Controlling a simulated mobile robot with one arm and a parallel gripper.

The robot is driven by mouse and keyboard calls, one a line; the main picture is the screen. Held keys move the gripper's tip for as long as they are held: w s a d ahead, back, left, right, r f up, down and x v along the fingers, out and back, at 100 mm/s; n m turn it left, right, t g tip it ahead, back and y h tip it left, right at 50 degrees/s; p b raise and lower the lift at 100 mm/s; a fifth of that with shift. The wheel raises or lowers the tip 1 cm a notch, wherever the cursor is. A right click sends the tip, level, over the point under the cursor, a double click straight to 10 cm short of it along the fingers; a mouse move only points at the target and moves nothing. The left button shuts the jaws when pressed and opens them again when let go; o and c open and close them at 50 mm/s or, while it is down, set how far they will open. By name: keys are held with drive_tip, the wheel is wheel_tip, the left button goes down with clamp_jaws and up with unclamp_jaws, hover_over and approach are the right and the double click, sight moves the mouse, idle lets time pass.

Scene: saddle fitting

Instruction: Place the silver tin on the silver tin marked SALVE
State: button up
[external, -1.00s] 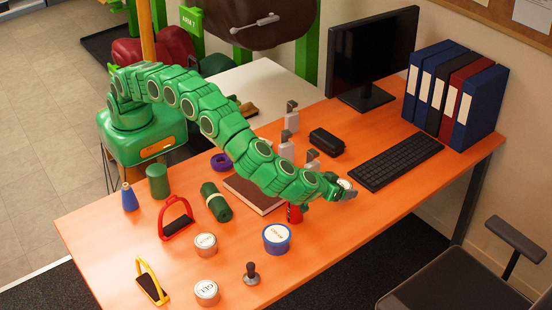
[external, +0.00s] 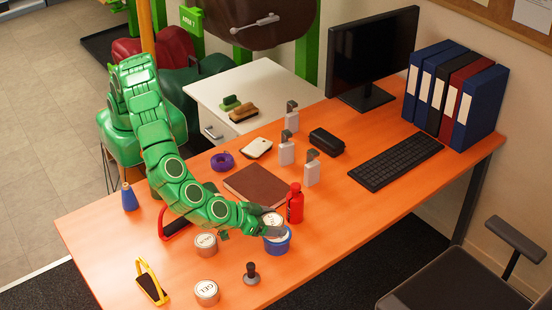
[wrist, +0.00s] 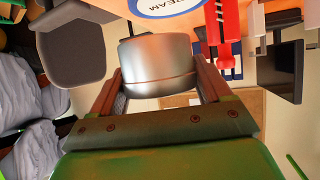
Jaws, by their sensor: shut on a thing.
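My gripper (external: 264,232) is shut on a silver tin (external: 272,219). In the wrist view the held tin (wrist: 158,66) sits between both fingers. In the external view it overlaps the blue tin (external: 278,246); I cannot tell the gap between them. The blue tin's lid (wrist: 172,4) reads CREAM in the wrist view. Two more silver tins stand on the table, left of my gripper: one farther back (external: 206,246) and one near the front edge (external: 207,294). Their lettering is too small to read surely; the front one looks like GEL.
A red bottle (external: 295,204) stands just right of my gripper. A dark stamp (external: 251,275) and a yellow stirrup (external: 150,284) are near the front. A brown book (external: 256,186) lies behind. My arm partly covers a red stirrup (external: 176,225).

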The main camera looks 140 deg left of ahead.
drive_tip(key=s+d+m+t, duration=0.1)
drive_tip(key=s+d, duration=0.5)
drive_tip(key=d, duration=0.4)
drive_tip(key=r, duration=0.2)
hover_over(205, 240)
drive_tip(key=s+a+r, duration=0.1)
drive_tip(key=s+r, duration=0.2)
drive_tip(key=s, duration=0.4)
drive_tip(key=s+r, duration=0.3)
drive_tip(key=s, duration=0.4)
drive_tip(key=shift+n+g, duration=0.3)
drive_tip(key=w+f, duration=0.2)
drive_tip(key=w, duration=0.2)
drive_tip(key=w+f, duration=0.3)
drive_tip(key=w, duration=0.1)
drive_tip(key=w+f, duration=0.3)
drive_tip(key=w, duration=0.1)
drive_tip(key=shift+w+d+f, duration=0.25)
drive_tip(key=shift+d, duration=0.15)
drive_tip(key=shift+w+d+f, duration=0.15)
drive_tip(key=shift+w+f, duration=0.7)
drive_tip(key=shift+f, duration=1.65)
